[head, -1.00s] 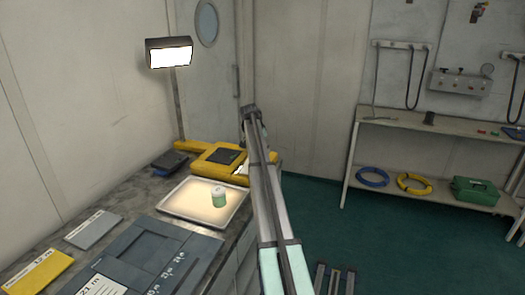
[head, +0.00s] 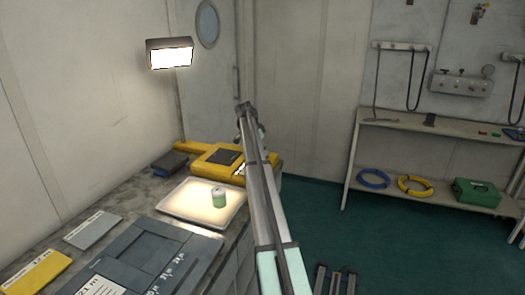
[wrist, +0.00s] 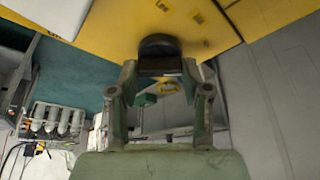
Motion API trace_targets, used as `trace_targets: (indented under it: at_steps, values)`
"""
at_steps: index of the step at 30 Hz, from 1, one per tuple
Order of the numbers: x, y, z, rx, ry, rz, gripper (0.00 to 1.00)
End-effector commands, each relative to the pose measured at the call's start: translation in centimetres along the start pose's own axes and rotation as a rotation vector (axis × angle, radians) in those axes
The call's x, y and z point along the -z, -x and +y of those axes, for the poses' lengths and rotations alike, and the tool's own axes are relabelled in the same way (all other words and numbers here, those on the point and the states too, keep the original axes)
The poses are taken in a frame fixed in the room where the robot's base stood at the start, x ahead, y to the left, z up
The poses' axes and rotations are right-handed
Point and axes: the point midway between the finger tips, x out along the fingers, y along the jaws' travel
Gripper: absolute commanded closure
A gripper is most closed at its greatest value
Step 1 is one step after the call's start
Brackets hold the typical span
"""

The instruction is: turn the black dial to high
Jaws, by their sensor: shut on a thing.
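The black dial (wrist: 159,45) sticks out from the face of the yellow unit (wrist: 95,22) in the wrist view. My gripper (wrist: 160,70) has its two green fingers on either side of the dial and is shut on it. In the head view the yellow unit (head: 208,158) lies at the back end of the bench, with a dark screen on top. My arm covers its right side there, so the dial and my fingertips are hidden. I cannot read any dial marks, so its setting cannot be told.
A lit tray (head: 172,206) with a small green and white jar (head: 218,197) stands in front of the unit. A dark box (head: 169,162) is left of it. A lamp (head: 170,54) hangs above.

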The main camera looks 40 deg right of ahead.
Motion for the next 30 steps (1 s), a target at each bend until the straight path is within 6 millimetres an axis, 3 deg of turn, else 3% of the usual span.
trace_targets:
  at_steps: [7,8,9,22,30]
  values:
    - [0.0,-0.1,0.1,-0.003,-0.002,-0.001,0.87]
    - [0.0,-0.1,0.1,-0.003,-0.002,-0.001,0.42]
    - [0.0,-0.1,0.1,-0.003,-0.002,-0.001,0.28]
    - [0.0,0.5,0.0,0.000,0.000,0.000,0.27]
    - [0.0,4.5,0.0,0.001,-0.001,0.000,0.27]
